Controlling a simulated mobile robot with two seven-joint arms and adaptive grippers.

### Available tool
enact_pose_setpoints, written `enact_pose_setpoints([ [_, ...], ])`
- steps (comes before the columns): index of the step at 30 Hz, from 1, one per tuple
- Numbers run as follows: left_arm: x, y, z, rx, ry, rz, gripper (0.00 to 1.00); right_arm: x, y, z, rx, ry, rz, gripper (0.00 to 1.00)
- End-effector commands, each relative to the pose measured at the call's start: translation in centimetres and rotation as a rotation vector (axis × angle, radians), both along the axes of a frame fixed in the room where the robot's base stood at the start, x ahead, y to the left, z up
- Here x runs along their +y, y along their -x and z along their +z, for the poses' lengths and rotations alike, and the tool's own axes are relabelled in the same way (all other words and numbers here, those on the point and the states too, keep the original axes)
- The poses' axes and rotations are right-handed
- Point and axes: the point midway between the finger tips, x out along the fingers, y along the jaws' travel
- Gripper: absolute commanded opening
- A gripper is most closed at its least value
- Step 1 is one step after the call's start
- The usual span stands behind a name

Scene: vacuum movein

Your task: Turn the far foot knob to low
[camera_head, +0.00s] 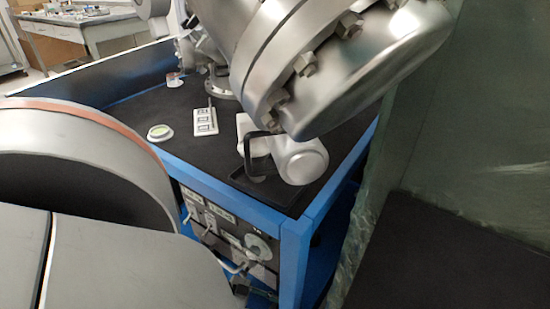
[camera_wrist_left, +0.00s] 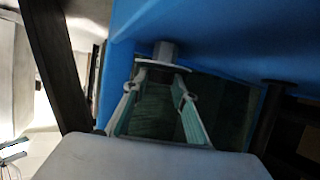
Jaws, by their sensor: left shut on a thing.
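In the left wrist view, a foot knob (camera_wrist_left: 163,64) shows as a pale flat disc on a short grey stem below the blue frame. My left gripper (camera_wrist_left: 161,78) reaches up to it, with one pale green finger on each side, and is shut on the disc's edges. The pictures do not clearly show whether this is the far foot knob or how it is set. In the head view, my left arm fills the lower left and the knob cannot be made out. My right gripper is not in view.
The blue-framed table (camera_head: 255,210) has a black top with a metal flanged chamber (camera_head: 345,60) over it. A front panel (camera_head: 235,240) carries dials and levers close to my left arm. A crinkled translucent sheet (camera_head: 450,150) hangs at the right.

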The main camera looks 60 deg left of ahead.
Motion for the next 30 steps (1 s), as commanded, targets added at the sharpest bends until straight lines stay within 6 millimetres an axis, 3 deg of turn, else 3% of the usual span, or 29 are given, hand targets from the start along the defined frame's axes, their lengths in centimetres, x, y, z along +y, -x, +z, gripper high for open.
enact_pose_setpoints([
  [9,-0.6,-0.2,0.5,-0.006,0.006,0.274,0.05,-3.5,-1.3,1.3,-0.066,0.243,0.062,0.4],
  [21,-1.1,0.2,0.1,0.001,0.006,0.613,0.05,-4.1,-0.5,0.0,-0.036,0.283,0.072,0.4],
  [30,-1.2,0.3,-0.1,0.003,0.001,0.761,0.05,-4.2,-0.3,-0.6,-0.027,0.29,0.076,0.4],
])
